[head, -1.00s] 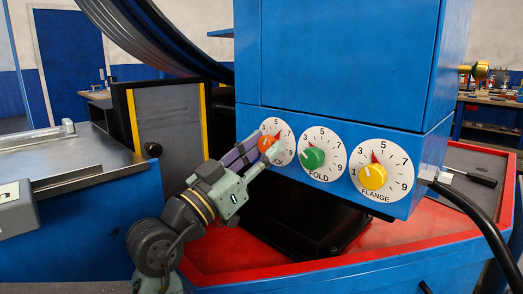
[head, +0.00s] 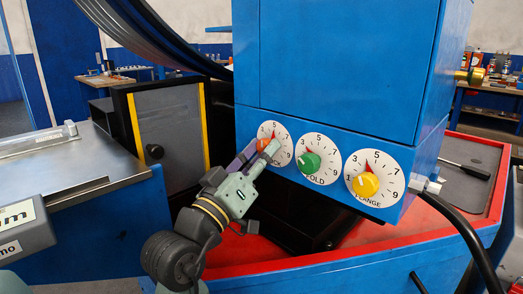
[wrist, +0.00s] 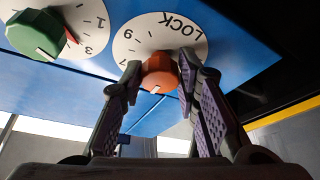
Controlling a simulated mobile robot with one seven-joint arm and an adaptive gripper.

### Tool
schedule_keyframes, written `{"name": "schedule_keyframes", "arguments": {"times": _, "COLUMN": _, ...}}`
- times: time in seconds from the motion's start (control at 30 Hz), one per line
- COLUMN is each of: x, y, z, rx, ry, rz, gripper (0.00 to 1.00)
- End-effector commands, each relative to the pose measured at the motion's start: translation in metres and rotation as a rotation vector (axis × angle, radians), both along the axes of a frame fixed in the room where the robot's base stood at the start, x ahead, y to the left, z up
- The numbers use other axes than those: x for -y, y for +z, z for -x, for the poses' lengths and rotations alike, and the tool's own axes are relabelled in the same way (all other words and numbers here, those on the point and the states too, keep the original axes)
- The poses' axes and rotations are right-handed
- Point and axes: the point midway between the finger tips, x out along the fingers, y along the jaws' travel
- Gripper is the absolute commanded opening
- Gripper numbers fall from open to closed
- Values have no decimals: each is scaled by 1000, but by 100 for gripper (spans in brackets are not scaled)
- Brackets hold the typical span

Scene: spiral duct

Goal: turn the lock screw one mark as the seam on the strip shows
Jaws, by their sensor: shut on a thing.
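The orange lock screw (head: 266,146) is a knob on a white dial marked LOCK, leftmost of three on the blue housing. My gripper (head: 257,150) reaches it from the lower left and is shut on it. In the wrist view, seen upside down, my gripper (wrist: 160,72) has a fingertip at each side of the lock screw (wrist: 159,76). The knob's white mark points down in that picture, with 7 and 9 to the left. My fingers cover part of the dial. A dark ribbed curved band (head: 150,35), perhaps the strip, runs at top left; no seam can be made out.
The green FOLD knob (head: 309,162) and yellow FLANGE knob (head: 366,185) sit close to the right. A black hose (head: 460,212) leaves the housing's right side. A red-edged bench lies below. A metal-topped table (head: 75,170) stands at left.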

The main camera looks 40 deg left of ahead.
Motion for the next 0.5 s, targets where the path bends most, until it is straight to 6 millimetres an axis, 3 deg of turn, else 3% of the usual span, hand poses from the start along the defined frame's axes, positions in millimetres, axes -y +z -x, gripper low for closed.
{"name": "schedule_keyframes", "arguments": {"times": 0.3, "x": 0, "y": 0, "z": 0, "rx": 0, "ry": 0, "rz": -1, "gripper": 49}}
{"name": "schedule_keyframes", "arguments": {"times": 0.5, "x": 0, "y": 0, "z": 0, "rx": 0, "ry": 0, "rz": -1, "gripper": 49}}
